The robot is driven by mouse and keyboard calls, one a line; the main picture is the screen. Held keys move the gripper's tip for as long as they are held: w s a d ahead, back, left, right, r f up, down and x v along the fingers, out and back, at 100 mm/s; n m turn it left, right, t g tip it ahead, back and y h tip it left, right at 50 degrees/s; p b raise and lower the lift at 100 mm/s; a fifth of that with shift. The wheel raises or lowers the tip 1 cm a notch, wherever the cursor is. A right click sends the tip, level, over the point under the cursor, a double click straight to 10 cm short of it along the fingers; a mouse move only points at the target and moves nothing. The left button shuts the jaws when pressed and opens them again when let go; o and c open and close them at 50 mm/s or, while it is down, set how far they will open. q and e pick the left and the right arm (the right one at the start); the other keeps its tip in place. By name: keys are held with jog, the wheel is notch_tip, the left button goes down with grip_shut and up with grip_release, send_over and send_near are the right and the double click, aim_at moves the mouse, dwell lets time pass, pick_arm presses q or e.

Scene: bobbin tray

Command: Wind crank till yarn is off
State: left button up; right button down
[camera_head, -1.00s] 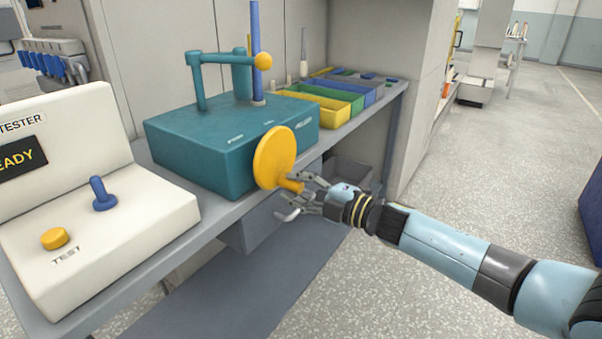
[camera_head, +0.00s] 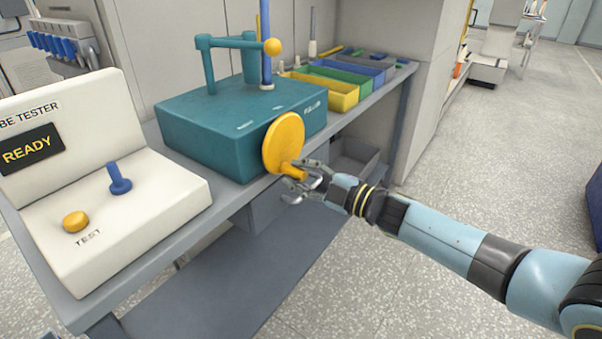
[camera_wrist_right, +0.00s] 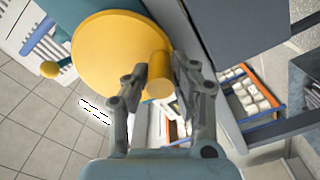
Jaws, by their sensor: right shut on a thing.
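The teal winder box (camera_head: 225,135) stands on the bench, with a teal arm ending in a yellow ball (camera_head: 272,47) and an upright blue rod (camera_head: 265,70). I cannot make out any yarn on it. The round yellow crank disc (camera_head: 283,140) is on its front side, with a short yellow handle (camera_head: 292,172) sticking out. My right gripper (camera_head: 305,180) is shut on this handle. In the right wrist view, the handle (camera_wrist_right: 160,85) sits between the two fingers, in front of the disc (camera_wrist_right: 105,50). My left gripper is not in view.
A white tester (camera_head: 140,205) reading READY, with a blue lever (camera_head: 118,178) and yellow button (camera_head: 76,221), stands left on the bench. Yellow (camera_head: 335,95), green and blue trays sit behind the winder. A grey bin (camera_head: 355,158) is below. Floor at the right is open.

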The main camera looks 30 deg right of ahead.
jog(key=shift+s+f, duration=0.15)
jog(key=shift+f, duration=0.05)
jog(key=c, duration=1.2)
grip_release()
jog(key=shift+o, duration=0.6)
jog(key=shift+r, duration=0.1)
jog(key=v, duration=1.2)
jog(key=shift+a, duration=0.1)
